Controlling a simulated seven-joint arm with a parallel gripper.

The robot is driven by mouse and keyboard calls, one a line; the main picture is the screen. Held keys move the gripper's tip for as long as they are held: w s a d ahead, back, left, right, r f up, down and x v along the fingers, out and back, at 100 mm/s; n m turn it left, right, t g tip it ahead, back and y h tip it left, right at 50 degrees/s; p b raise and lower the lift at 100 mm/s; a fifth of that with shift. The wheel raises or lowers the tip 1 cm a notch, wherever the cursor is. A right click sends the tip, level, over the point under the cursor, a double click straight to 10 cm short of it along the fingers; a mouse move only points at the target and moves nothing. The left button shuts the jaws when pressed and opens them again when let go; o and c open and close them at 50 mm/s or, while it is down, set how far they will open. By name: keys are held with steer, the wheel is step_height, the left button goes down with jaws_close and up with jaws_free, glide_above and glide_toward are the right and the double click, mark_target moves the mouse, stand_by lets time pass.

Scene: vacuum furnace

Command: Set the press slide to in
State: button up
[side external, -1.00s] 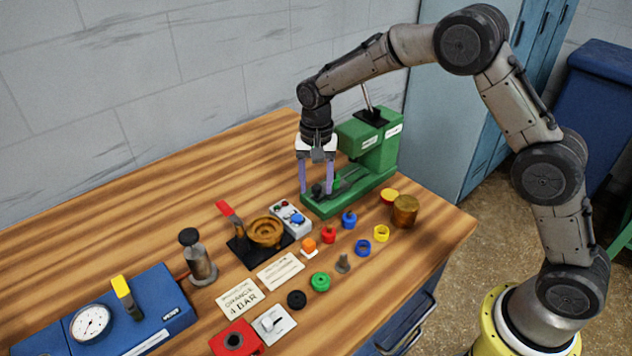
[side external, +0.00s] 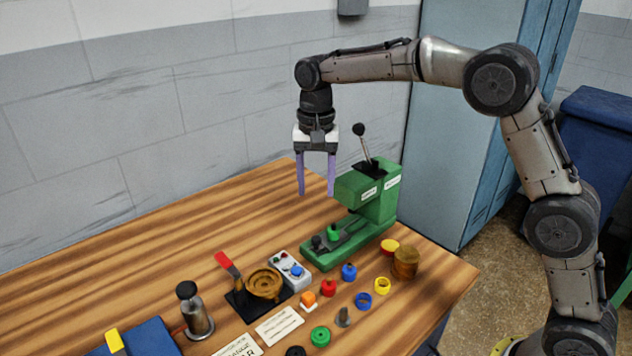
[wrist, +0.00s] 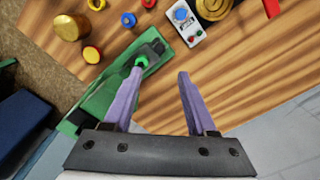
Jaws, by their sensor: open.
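The green press (side external: 376,206) stands at the back right of the bench, its black-knobbed lever (side external: 364,145) pointing up. Its dark press slide (side external: 345,236) lies on the green base, extending out in front of the head. A small green piece (side external: 333,231) sits on the slide, behind a black knob (side external: 317,242) at its front end. My gripper (side external: 316,190) hangs open and empty above the base, clear of the slide. In the wrist view, the slide (wrist: 153,52) and green piece (wrist: 141,61) show beyond the fingertips of my open gripper (wrist: 160,74).
A control box (side external: 291,270) and brown bowl with red-handled lever (side external: 263,283) stand left of the press. Several small coloured parts, including a red one (side external: 328,288) and blue one (side external: 349,272), lie in front. A brown cylinder (side external: 405,262) stands right. The bench's back left is clear.

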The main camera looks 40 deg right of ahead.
steer(key=shift+w+r, duration=0.1)
stand_by(0.3)
steer(key=t+h, duration=0.3)
glide_toward(316, 238)
steer(key=x, duration=0.8)
steer(key=shift+w+d+f, duration=0.1)
steer(key=shift+f, duration=0.25)
jaws_close()
stand_by(1.3)
